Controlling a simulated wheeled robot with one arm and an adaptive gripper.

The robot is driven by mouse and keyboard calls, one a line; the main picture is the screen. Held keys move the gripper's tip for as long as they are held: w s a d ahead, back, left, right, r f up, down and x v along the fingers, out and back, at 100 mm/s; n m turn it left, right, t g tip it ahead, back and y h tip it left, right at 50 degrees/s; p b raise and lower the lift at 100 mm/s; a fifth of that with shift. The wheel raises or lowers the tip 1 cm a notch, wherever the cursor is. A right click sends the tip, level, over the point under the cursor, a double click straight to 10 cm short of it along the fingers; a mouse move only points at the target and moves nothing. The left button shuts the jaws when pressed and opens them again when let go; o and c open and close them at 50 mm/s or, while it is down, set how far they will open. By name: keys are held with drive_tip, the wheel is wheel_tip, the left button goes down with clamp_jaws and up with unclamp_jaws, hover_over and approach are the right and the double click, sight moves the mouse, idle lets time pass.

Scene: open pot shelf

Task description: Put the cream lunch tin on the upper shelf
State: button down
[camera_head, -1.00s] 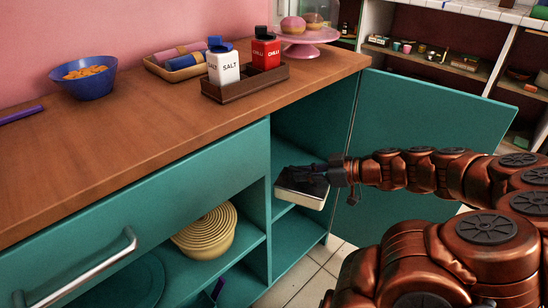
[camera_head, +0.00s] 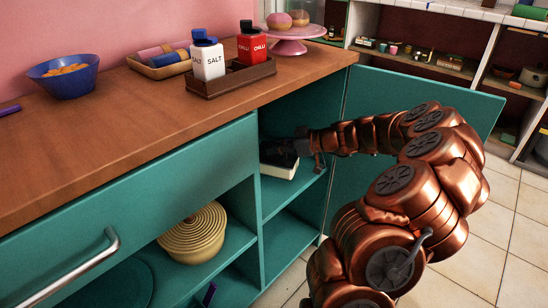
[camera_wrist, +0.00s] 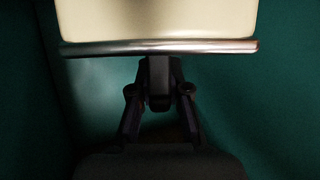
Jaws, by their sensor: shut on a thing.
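The cream lunch tin (camera_head: 279,170) is inside the open right-hand compartment of the teal cabinet, over the upper shelf (camera_head: 290,196). I cannot tell whether its underside touches the shelf. My gripper (camera_head: 291,151) reaches in from the right and is shut on the tin; its dark fingers lie over the tin's upper side. In the wrist view, the tin's pale face and metal rim (camera_wrist: 158,22) fill the top of the picture, and my gripper (camera_wrist: 160,85) is below. The fingertips' contact is partly hidden.
The teal door (camera_head: 400,100) stands open behind my arm. The wooden countertop (camera_head: 130,140) overhangs the compartment. A divider (camera_head: 246,215) separates it from the left bay with a ribbed yellow pot (camera_head: 192,235). The lower space (camera_head: 290,250) looks empty.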

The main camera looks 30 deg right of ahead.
sight(274, 156)
drive_tip(key=shift+w+d, duration=0.1)
drive_tip(key=shift+w, duration=0.3)
drive_tip(key=shift+w+f+b, duration=0.1)
drive_tip(key=shift+f+b, duration=0.75)
drive_tip(key=shift+f, duration=0.9)
drive_tip(key=shift+f, duration=0.1)
drive_tip(key=c, duration=1.1)
unclamp_jaws()
drive_tip(key=shift+c, duration=0.2)
drive_tip(key=shift+r, duration=0.2)
drive_tip(key=p+v, duration=0.3)
drive_tip(key=v, duration=0.9)
drive_tip(key=shift+f, duration=0.2)
